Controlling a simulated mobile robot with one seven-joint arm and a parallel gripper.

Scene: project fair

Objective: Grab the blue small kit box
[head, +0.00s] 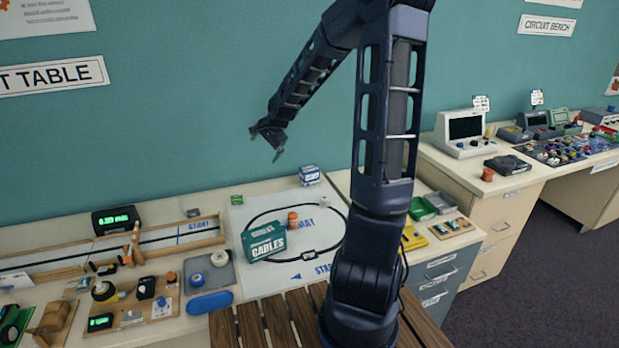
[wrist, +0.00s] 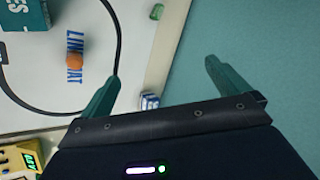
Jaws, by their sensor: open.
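The blue small kit box (head: 309,174), blue with white parts, sits at the back of the white track board, close to the teal wall. In the wrist view the small kit box (wrist: 149,102) is partly hidden behind the gripper's body, just right of the left finger. My gripper (head: 266,146) is open and empty, in the air above and to the left of the box, apart from it. Its two spread fingers also show in the wrist view (wrist: 160,75).
A teal CABLES box (head: 264,242) and an orange spool (head: 292,219) stand on the board near the black track loop. A small green block (head: 237,200) lies at the board's back left. The teal wall (head: 200,110) is close behind.

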